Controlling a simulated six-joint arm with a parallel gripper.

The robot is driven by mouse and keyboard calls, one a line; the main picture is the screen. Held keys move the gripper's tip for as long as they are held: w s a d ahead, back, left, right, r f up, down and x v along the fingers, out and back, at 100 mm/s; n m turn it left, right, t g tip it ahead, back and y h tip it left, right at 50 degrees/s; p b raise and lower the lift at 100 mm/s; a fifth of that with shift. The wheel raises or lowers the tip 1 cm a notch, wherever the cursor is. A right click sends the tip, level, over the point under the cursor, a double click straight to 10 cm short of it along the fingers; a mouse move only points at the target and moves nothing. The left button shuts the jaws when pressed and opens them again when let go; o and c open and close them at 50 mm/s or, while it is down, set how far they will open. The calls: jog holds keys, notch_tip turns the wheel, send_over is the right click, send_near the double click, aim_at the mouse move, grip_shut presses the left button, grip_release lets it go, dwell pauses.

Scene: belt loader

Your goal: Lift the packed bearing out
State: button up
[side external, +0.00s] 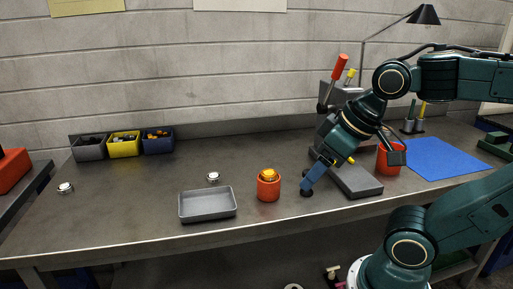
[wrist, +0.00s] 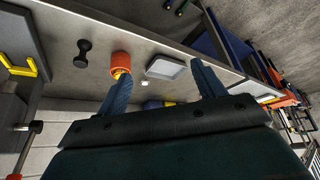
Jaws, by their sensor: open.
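An orange-red cup (side external: 268,188) stands on the bench right of the grey tray, with a yellow ringed part (side external: 268,174) in its mouth. I cannot tell whether a bearing is inside. The cup also shows in the wrist view (wrist: 121,59), near the tip of the left finger in the picture. A silver bearing (side external: 213,177) lies behind the tray and another (side external: 65,188) lies at the far left. My gripper (side external: 311,180) is open and empty, tilted down to the left, above the bench and right of the cup. Its two blue fingers are wide apart in the wrist view (wrist: 160,70).
A black knobbed piece (side external: 306,190) stands by my fingers. The shallow grey tray (side external: 208,216) is empty. A press with a red handle (side external: 340,67), a second red cup (side external: 388,164) and a blue mat (side external: 440,158) are at right. Small bins (side external: 124,150) stand back left.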

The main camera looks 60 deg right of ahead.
jog(key=m+g, duration=0.6)
jog(key=m, duration=1.3)
send_over(268, 173)
jog(key=shift+f, duration=4.85)
jog(key=shift+f, duration=2.55)
jog(key=c, duration=1.4)
